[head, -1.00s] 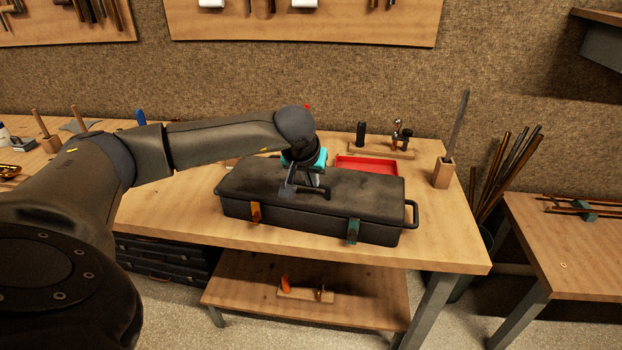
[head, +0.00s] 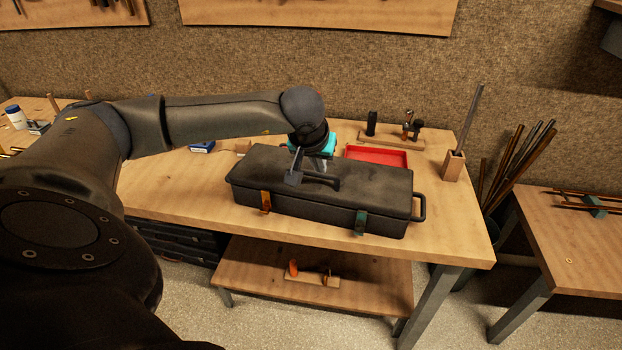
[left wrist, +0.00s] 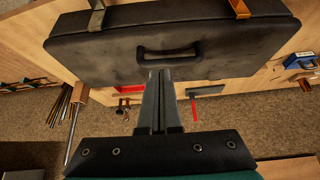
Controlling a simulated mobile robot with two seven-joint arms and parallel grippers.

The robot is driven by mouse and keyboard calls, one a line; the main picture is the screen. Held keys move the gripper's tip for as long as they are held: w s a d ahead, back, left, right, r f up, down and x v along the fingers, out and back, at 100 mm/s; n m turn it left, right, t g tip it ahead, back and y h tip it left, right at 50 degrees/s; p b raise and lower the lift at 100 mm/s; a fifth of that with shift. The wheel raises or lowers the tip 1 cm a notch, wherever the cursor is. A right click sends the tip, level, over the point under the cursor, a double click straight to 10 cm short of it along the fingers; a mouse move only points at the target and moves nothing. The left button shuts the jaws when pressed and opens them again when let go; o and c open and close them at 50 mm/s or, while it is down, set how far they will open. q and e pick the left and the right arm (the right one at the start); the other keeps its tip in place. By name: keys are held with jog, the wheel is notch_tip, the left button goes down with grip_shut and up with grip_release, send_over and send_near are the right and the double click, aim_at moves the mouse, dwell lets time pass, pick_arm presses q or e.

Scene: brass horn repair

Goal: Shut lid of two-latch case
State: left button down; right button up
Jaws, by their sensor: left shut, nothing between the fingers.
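The dark two-latch case (head: 375,190) lies on the workbench with its lid (head: 360,178) down; no gap shows along its front. An orange-brown latch (head: 266,202) is at the front left and a green latch (head: 361,222) at the front right. Whether they are fastened I cannot tell. A carry handle (head: 322,182) is on the lid. My left gripper (head: 293,178) is shut and empty, at the lid beside this handle. In the left wrist view its fingers (left wrist: 160,75) end by the handle (left wrist: 168,52); contact is unclear. My right gripper is out of view.
A red tray (head: 376,156) lies behind the case. A wooden block (head: 453,166) with an upright rod stands at the back right. A small tool stand (head: 390,140) is behind the tray. The bench top in front and left of the case is mostly clear.

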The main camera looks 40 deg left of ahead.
pick_arm(q)
jog(key=s+d, duration=0.3)
jog(key=s, duration=0.3)
jog(key=shift+s+f+b, duration=0.2)
jog(key=shift+f+b, duration=0.15)
jog(key=shift+f, duration=0.05)
jog(key=shift+d+f, duration=0.1)
